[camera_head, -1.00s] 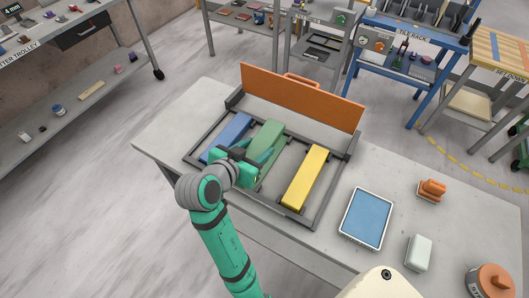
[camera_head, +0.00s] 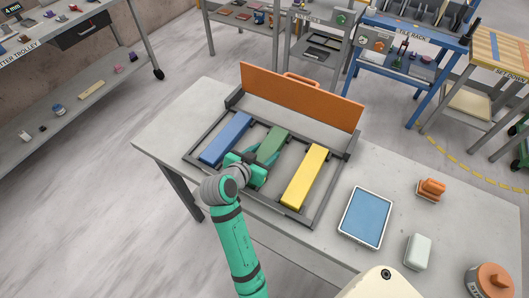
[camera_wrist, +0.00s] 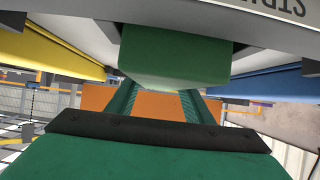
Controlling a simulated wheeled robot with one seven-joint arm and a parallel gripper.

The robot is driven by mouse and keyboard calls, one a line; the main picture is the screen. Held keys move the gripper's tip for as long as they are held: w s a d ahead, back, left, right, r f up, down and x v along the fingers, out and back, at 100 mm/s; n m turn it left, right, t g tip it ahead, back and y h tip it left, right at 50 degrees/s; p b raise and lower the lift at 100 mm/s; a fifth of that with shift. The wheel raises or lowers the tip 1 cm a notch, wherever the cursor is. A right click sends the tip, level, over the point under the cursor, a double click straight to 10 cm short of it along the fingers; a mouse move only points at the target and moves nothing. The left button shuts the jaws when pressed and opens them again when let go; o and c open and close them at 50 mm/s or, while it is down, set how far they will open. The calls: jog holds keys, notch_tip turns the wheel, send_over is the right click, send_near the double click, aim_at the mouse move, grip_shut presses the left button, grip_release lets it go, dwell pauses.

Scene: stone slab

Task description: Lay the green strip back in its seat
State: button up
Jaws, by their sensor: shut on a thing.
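The green strip (camera_head: 274,141) is in the middle slot of the dark grey frame (camera_head: 316,217), between the blue strip (camera_head: 226,138) and the yellow strip (camera_head: 305,178). My gripper (camera_head: 264,159) is shut on the near part of the green strip. In the wrist view, the green strip's end (camera_wrist: 172,55) shows above the two green fingers. The gripper and wrist hide the strip's near end in the head view. I cannot tell whether its underside touches the frame's floor.
An orange panel with a handle (camera_head: 300,97) stands along the frame's back edge. To the right on the slab (camera_head: 170,130) are a blue-topped tray (camera_head: 366,217), a white block (camera_head: 419,251) and orange items (camera_head: 432,188). The slab's left end is clear.

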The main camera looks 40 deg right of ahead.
jog(key=o, duration=1.4)
jog(key=shift+f, duration=0.15)
jog(key=shift+c, duration=0.2)
jog(key=shift+a+r, duration=0.25)
jog(key=shift+r, duration=0.05)
jog(key=v, duration=1.1)
jog(key=shift+s+a+r, duration=0.1)
jog(key=shift+a, duration=0.15)
